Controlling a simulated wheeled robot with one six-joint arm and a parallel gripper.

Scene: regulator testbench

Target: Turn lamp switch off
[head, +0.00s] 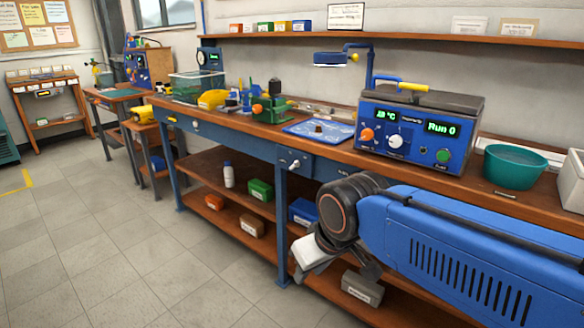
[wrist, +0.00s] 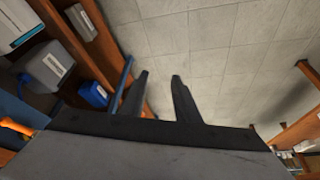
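A blue lamp (head: 330,59) on a bent blue arm reaches over the workbench, left of the blue control box. No part is clearly recognisable as the lamp switch.
The blue control box (head: 417,128) has green displays and knobs. A teal bowl (head: 514,167) stands to its right. A green device (head: 270,103) and a blue mat (head: 312,131) lie left of it. The lower shelf holds several boxes. The tiled floor (head: 110,220) is clear at left.

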